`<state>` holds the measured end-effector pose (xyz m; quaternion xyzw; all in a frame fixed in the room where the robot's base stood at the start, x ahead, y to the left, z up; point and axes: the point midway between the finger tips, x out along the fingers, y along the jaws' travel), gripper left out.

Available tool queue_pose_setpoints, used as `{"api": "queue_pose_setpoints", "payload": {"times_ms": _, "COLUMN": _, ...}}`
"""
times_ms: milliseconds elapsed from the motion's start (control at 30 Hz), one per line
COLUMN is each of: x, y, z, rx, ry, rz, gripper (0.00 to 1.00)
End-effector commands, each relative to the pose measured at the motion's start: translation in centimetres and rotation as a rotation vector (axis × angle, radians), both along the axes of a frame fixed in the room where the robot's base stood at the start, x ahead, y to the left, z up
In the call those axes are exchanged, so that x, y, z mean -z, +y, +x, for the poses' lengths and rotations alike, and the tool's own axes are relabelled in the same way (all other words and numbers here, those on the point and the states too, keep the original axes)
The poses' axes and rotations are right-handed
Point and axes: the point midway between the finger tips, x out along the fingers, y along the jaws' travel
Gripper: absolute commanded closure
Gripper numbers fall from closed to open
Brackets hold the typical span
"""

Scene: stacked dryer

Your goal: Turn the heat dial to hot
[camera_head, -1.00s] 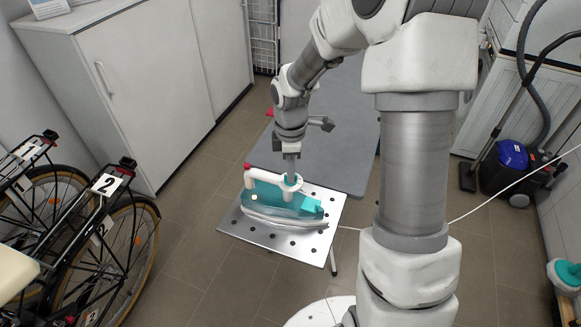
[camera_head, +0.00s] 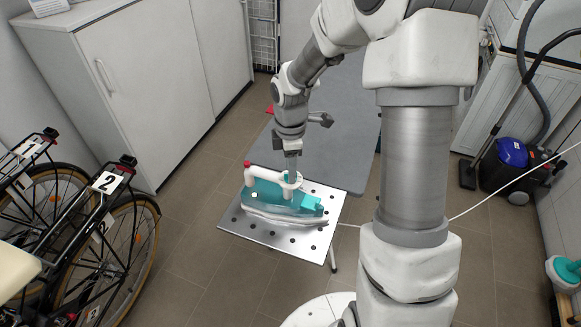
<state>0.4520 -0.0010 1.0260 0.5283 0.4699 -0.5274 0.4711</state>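A teal and white iron (camera_head: 268,197) with a red button at the left end of its handle lies on a perforated metal plate (camera_head: 250,229) at the end of the ironing board. A white round part with teal in its middle (camera_head: 290,181) is at the right end of the handle; it may be the heat dial, but its marking is too small to read. My gripper (camera_head: 292,174) points straight down at this part, touching it or just above it. The fingers are small and partly merge with the teal part, so their opening and contact are unclear.
The grey ironing board (camera_head: 325,145) extends behind the iron. My own arm fills the right centre. Bicycles (camera_head: 105,240) stand at left by a white cabinet (camera_head: 150,80). A blue and black vacuum cleaner (camera_head: 512,165) is at right. Tiled floor is free left of the plate.

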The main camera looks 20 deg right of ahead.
Motion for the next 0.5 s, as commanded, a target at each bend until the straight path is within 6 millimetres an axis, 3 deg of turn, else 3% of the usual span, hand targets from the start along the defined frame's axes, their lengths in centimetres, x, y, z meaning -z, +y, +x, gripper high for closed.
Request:
{"api": "queue_pose_setpoints", "payload": {"times_ms": 267, "x": -0.3, "y": 0.0, "z": 0.0, "rx": 0.0, "ry": 0.001, "rz": 0.0, "gripper": 0.59}}
{"api": "queue_pose_setpoints", "payload": {"times_ms": 367, "x": -1.4, "y": 0.0, "z": 0.1, "rx": 0.0, "ry": -0.002, "rz": 0.0, "gripper": 0.59}}
{"api": "queue_pose_setpoints", "payload": {"times_ms": 500, "x": -4.2, "y": -0.1, "z": 0.1, "rx": 0.002, "ry": -0.005, "rz": -0.001, "gripper": 0.59}}
